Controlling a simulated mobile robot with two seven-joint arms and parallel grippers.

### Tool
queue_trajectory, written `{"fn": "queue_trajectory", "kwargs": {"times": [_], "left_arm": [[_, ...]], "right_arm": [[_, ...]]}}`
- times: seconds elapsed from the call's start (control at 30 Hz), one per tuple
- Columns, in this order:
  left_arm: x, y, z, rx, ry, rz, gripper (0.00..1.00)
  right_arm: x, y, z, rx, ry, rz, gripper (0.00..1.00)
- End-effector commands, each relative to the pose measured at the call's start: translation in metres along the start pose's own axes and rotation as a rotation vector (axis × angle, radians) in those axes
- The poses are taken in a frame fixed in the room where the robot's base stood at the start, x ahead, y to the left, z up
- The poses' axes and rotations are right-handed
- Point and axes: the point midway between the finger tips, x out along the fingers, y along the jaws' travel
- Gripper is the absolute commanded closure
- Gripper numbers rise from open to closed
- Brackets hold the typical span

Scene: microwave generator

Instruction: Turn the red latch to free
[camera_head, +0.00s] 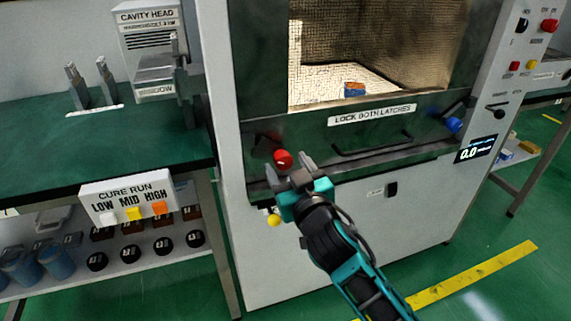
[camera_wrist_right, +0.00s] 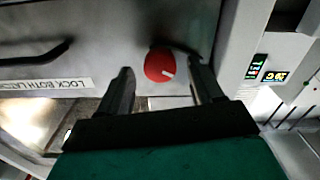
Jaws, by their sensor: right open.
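The red latch (camera_head: 283,158) is a round red knob at the lower left of the microwave door in the head view. It also shows in the right wrist view (camera_wrist_right: 159,66), with a short white mark on its face. My right gripper (camera_head: 288,166) is open just in front of the latch. In the right wrist view its two fingers (camera_wrist_right: 162,80) stand on either side of the knob, with a gap to each side. Whether the fingertips reach around the knob or stop short of it, I cannot tell. My left gripper is not in view.
A blue latch (camera_head: 453,124) sits at the door's lower right. A dark handle bar (camera_head: 372,143) lies between the latches, below a "LOCK BOTH LATCHES" label (camera_head: 372,114). A yellow knob (camera_head: 273,220) is below the red latch. A green-topped bench (camera_head: 100,150) stands at left.

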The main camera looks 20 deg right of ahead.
Motion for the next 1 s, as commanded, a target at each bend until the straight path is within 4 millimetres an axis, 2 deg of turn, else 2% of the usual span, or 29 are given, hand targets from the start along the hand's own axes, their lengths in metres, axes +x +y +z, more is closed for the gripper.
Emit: {"fn": "queue_trajectory", "kwargs": {"times": [0.2, 0.53, 1.0], "left_arm": [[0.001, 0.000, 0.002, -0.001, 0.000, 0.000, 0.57], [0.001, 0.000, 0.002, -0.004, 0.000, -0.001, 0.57], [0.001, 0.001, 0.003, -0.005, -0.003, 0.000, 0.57]], "right_arm": [[0.017, 0.000, 0.001, -0.001, -0.001, -0.001, 0.34], [0.019, 0.000, 0.000, 0.000, -0.001, -0.001, 0.34], [0.019, 0.000, 0.000, 0.000, -0.001, -0.001, 0.79]]}}
